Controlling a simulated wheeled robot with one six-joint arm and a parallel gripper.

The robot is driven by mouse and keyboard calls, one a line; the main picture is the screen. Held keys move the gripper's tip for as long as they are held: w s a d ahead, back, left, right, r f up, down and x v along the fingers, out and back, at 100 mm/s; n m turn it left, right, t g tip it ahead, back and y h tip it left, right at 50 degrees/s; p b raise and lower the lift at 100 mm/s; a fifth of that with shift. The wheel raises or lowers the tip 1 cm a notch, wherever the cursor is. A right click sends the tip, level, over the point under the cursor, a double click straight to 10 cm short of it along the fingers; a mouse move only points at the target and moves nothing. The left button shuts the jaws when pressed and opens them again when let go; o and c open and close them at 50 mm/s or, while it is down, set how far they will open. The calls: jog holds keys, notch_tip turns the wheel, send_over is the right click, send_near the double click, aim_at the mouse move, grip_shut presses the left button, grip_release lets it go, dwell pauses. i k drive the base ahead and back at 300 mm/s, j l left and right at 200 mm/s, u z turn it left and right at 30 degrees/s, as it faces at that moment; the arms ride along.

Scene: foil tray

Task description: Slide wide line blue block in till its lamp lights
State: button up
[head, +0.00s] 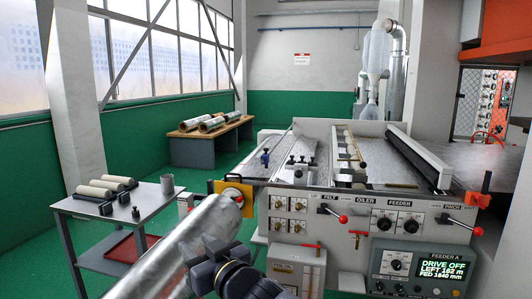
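A small blue block (265,158) stands at the left end of the machine's top, on a thin rail or edge. My gripper (216,250) is at the lower middle, in front of the machine and well short of the blue block. Dark parts of my arm show there. Its fingertips cannot be made out clearly, and nothing is visibly held.
A large silver roll (165,255) by a yellow plate (218,187) fills the near left. A grey cart (75,205) holds rollers and a cup. Red-knobbed levers (343,219) stick out of the front. The display (443,264) reads DRIVE OFF, LEFT 162 m, FED 1840 mm.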

aim_at(265, 156)
jog(key=i+z, duration=0.35)
jog(key=i, duration=1.65)
jog(key=l, duration=0.1)
